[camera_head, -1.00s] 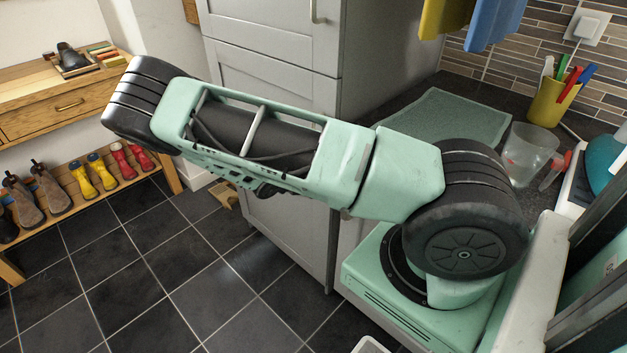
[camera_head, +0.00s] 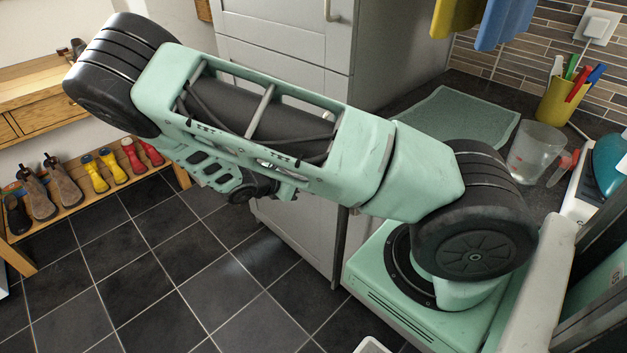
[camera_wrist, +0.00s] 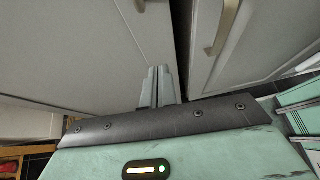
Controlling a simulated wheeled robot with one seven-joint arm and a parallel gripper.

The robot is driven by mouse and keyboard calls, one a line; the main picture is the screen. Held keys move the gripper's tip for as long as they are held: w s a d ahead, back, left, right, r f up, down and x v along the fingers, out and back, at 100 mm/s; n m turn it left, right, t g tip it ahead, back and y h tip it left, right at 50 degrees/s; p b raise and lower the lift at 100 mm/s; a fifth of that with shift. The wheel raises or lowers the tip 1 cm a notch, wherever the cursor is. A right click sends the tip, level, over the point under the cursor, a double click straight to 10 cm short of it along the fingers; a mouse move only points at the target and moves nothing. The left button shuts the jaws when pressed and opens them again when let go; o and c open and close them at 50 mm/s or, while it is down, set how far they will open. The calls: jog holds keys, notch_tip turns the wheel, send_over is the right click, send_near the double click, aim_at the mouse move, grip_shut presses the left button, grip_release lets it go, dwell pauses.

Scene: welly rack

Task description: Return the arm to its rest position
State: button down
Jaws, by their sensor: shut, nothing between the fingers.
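My arm stretches across the head view from my base at lower right up to the upper left, in front of a grey cabinet. My gripper is hidden behind the arm in the head view. In the wrist view my gripper (camera_wrist: 157,88) is shut with its two fingers together and nothing between them. It points toward the grey cabinet doors (camera_wrist: 85,45), and I cannot tell how far it is from them.
A wooden rack (camera_head: 80,199) with brown, yellow and red boots stands at left, below a wooden drawer unit (camera_head: 42,112). The worktop at right holds a green mat (camera_head: 462,115), a clear jug (camera_head: 533,152) and a yellow pen pot (camera_head: 557,101). Dark floor tiles (camera_head: 130,265) are clear.

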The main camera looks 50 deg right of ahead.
jog(key=shift+v, duration=1.4)
jog(key=s+a+r+m+y, duration=0.2)
jog(key=s+a+r+y, duration=0.1)
jog(key=a, duration=0.3)
jog(key=s+a+r+m+y, duration=0.2)
jog(key=a, duration=0.4)
jog(key=s+a+r+m+t+y+p, duration=0.1)
jog(key=s+a+r+m+y, duration=0.4)
jog(key=s+a+r, duration=1.2)
jog(key=shift+s+r+y+p, duration=0.25)
jog(key=shift+r+y+p, duration=0.55)
jog(key=shift+y, duration=0.4)
